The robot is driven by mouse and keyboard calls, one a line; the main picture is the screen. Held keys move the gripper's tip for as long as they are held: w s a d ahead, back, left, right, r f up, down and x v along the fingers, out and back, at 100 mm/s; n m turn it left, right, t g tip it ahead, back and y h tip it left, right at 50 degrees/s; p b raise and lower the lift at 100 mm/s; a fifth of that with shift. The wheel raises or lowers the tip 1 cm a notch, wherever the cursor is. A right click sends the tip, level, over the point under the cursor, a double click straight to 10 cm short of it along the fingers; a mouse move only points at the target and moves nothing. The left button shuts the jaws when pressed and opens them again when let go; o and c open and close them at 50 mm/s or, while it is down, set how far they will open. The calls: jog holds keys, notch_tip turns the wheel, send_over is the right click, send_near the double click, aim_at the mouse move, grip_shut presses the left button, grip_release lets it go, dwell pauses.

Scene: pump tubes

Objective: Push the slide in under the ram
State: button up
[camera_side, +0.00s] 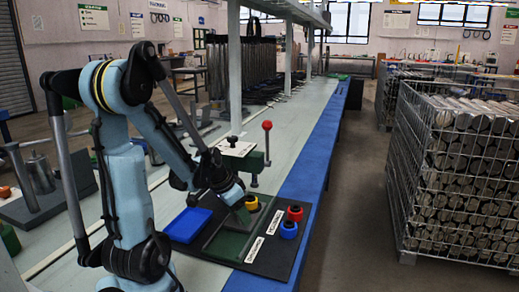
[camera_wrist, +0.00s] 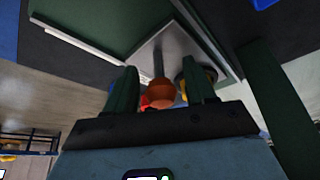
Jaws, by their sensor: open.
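The slide (camera_wrist: 172,42) is a light grey plate with an orange ball knob (camera_wrist: 161,94) on a short rod, between green rails in the wrist view. My gripper (camera_wrist: 160,68) is open, its two green fingers on either side of the knob and rod; I cannot tell whether they touch. In the side view my gripper (camera_side: 236,198) is low over the green track (camera_side: 228,243), and mostly hides the slide. The green press (camera_side: 246,161) with its red-knobbed lever (camera_side: 267,126) stands behind the track; the ram itself is not clearly visible.
A blue tray (camera_side: 188,225) lies left of the track on the black board (camera_side: 263,268). A yellow ring (camera_side: 251,203), a red cup (camera_side: 295,213) and a blue-and-yellow cup (camera_side: 289,229) stand at its right. A wire crate of metal tubes (camera_side: 460,170) stands beyond the bench.

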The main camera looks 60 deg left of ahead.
jog(key=shift+f, duration=0.2)
jog(key=shift+c, duration=0.2)
grip_shut()
jog(key=shift+w+a, duration=1.65)
jog(key=shift+o, duration=0.2)
grip_release()
jog(key=v, duration=1.2)
